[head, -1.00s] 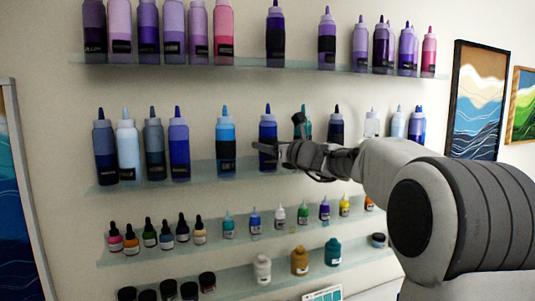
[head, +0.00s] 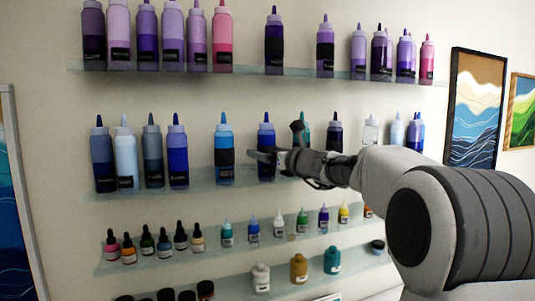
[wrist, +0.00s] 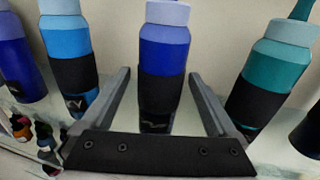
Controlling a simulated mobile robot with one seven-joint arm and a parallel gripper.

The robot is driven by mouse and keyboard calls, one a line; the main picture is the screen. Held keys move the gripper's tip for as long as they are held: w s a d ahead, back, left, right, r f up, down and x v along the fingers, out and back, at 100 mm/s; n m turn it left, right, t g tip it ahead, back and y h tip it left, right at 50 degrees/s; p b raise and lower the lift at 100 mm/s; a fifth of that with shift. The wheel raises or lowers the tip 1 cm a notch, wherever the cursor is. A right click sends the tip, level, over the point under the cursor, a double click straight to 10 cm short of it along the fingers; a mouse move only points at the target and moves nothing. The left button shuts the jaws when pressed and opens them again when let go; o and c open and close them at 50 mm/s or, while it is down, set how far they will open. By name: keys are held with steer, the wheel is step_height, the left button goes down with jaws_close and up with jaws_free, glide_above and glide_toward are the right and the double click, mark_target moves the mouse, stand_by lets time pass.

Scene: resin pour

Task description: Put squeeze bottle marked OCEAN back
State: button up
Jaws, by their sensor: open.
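A blue squeeze bottle (head: 266,137) with a pale blue collar and dark band stands upright on the second glass shelf (head: 205,180). Its label is too small to read, so I cannot tell if it says OCEAN. My gripper (head: 263,155) is at this bottle in the head view. In the wrist view my gripper (wrist: 159,74) is open, with one finger on each side of the blue bottle (wrist: 164,55). Gaps show between the fingers and the bottle. The bottle's base is partly hidden by my gripper's body in the wrist view.
A lighter blue bottle (wrist: 67,45) stands close on the left and a teal bottle (wrist: 272,72) close on the right. Purple and pink bottles (head: 172,38) fill the shelf above. Small dropper bottles (head: 164,243) and jars stand on the shelves below.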

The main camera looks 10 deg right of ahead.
steer(key=b+v, duration=0.3)
steer(key=v, duration=0.9)
